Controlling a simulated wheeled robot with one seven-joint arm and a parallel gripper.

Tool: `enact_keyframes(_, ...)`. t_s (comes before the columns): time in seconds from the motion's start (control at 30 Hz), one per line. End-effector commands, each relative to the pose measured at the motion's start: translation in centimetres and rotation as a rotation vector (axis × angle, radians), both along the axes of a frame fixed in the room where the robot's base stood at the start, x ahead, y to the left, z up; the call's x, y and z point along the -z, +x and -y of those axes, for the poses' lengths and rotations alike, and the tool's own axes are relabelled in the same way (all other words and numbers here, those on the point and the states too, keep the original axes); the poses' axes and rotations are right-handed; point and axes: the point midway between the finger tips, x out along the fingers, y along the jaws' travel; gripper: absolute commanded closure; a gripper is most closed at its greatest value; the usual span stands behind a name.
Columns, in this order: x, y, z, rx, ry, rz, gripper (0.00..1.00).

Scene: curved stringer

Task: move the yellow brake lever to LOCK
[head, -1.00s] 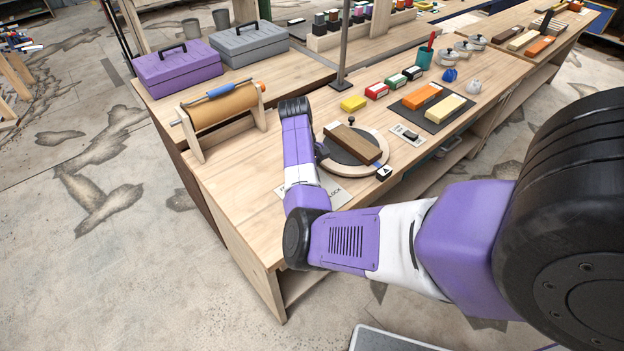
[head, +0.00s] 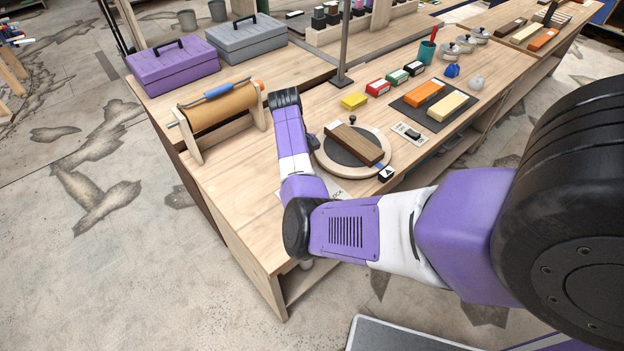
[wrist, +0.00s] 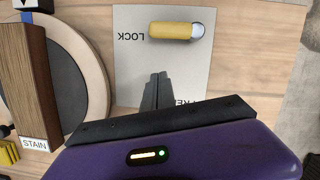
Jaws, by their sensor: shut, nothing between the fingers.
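The yellow brake lever (wrist: 172,30) shows in the wrist view, lying across the upper part of a pale plate (wrist: 135,70), with a pale round end at its right. The plate reads LOCK, upside down, beside the lever's left end, and a second word partly hidden by my gripper. My gripper (wrist: 159,82) is shut and empty over the plate, its fingertips below the lever in the picture and apart from it. In the head view my arm hides the lever and gripper; only a bit of the plate (head: 338,189) shows.
A round turntable (wrist: 88,58) with a brown block marked STAIN (wrist: 28,80) is close on the left in the wrist view. A paper roll on a wooden stand (head: 218,108) and a purple toolbox (head: 172,70) stand farther back on the bench.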

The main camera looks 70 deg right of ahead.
Motion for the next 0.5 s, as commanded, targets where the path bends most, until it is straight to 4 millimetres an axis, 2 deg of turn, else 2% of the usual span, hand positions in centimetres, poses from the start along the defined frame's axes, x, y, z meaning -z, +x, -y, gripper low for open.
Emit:
enact_keyframes(0.4,-7.1,1.5,0.9,0.000,0.000,0.003,1.00)
enact_keyframes(0.5,-7.9,1.7,1.0,0.000,0.000,0.001,1.00)
